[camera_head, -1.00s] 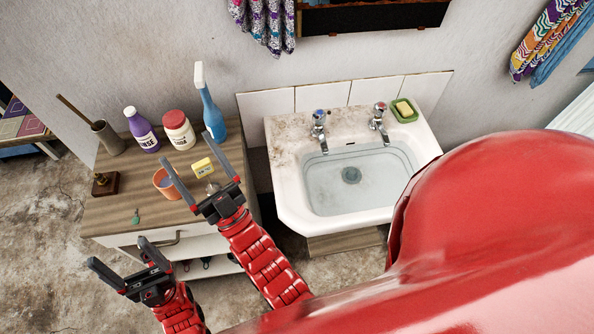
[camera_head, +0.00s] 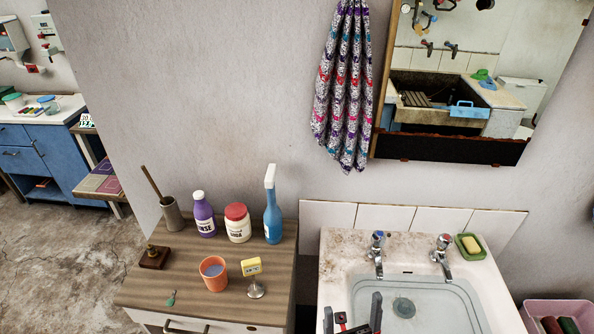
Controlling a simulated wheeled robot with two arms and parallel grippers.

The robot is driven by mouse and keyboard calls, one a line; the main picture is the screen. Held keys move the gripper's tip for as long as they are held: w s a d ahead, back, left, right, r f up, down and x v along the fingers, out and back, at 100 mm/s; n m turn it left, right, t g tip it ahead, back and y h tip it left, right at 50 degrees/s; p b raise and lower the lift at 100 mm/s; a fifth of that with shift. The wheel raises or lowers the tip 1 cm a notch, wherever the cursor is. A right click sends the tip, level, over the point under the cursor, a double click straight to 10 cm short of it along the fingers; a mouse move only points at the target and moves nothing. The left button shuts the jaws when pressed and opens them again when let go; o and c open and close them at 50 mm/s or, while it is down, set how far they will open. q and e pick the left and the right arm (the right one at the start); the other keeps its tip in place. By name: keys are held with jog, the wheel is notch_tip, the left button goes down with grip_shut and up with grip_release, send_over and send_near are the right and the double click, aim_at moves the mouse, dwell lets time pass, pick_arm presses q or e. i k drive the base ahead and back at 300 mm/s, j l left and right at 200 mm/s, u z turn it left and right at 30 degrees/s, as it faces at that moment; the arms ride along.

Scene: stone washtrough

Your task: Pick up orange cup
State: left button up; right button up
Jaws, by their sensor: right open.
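The orange cup (camera_head: 213,275) stands upright on the wooden top of the cabinet (camera_head: 150,292), near its middle, with something greyish-blue inside. My right gripper (camera_head: 352,314) shows only at the bottom edge, in front of the sink. Its two dark fingers are apart with nothing between them. It is well to the right of the cup and not touching it. My left gripper is out of view.
A yellow block on a small stand (camera_head: 252,268) is close right of the cup. A brown block with a knob (camera_head: 154,257) is left. The sink (camera_head: 335,265) is right.

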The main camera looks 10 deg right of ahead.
aim_at(213, 272)
jog(key=z, duration=1.35)
jog(key=u, duration=1.65)
jog(key=i+j+z, duration=0.3)
jog(key=i+j, duration=0.15)
